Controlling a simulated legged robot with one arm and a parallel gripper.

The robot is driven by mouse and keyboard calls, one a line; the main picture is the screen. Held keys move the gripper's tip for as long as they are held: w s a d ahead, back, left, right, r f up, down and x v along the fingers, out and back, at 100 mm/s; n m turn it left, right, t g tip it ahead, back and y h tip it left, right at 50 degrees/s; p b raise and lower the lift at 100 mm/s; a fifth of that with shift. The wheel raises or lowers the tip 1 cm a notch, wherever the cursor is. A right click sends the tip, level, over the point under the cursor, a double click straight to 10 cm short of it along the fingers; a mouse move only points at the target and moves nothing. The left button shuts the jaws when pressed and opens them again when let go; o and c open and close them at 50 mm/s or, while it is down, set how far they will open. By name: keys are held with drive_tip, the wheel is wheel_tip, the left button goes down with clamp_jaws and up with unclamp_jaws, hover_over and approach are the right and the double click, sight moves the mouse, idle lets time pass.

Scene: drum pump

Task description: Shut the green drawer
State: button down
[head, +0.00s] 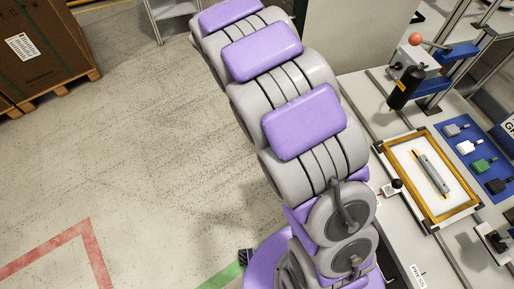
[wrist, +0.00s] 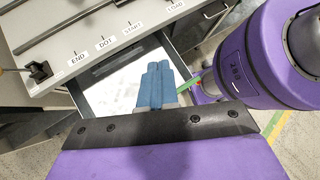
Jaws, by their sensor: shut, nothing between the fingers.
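In the wrist view an open drawer (wrist: 105,98) juts out below the bench edge, with a dark rim and a pale, bright inside. Its front is hidden behind my gripper, so I cannot see a green face on it. My gripper (wrist: 158,66) has blue fingers that are shut together and empty. The fingers appear over the drawer's right part; I cannot tell whether they touch it. In the head view my arm hides the drawer, and my gripper is out of sight.
The wrist view shows a bench top (wrist: 85,35) with labels and rods above the drawer, and a grey cabinet front with a handle (wrist: 212,12). The head view shows a yellow-framed tray (head: 388,152), a blue board (head: 466,128), and brown boxes (head: 45,45) beyond clear floor.

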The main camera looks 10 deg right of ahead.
drive_tip(key=w+a+f+n+t+h+b, duration=0.1)
drive_tip(key=w+a+f+n+h, duration=0.1)
drive_tip(key=w+a+f+n, duration=0.4)
drive_tip(key=w+a+f+n+t+h, duration=0.1)
drive_tip(key=w+a+f+n+h, duration=0.15)
drive_tip(key=w+f+n, duration=0.35)
drive_tip(key=s+a+f+n+t+h, duration=0.1)
drive_tip(key=a+f+n+t, duration=0.2)
drive_tip(key=f, duration=0.4)
drive_tip(key=a+f+n+b, duration=0.1)
drive_tip(key=a+f+n, duration=0.3)
drive_tip(key=a+f, duration=0.25)
drive_tip(key=s+a+f+n+t+h, duration=0.1)
drive_tip(key=a+f+n+t, duration=0.2)
drive_tip(key=f, duration=0.5)
drive_tip(key=w+d+f+g+b, duration=0.1)
drive_tip(key=w+d+f+b, duration=0.1)
drive_tip(key=d, duration=1)
drive_tip(key=shift+w+d+f+b, duration=0.15)
drive_tip(key=shift+d+f+b, duration=0.2)
drive_tip(key=shift+f+b, duration=0.2)
drive_tip(key=shift+y, duration=0.25)
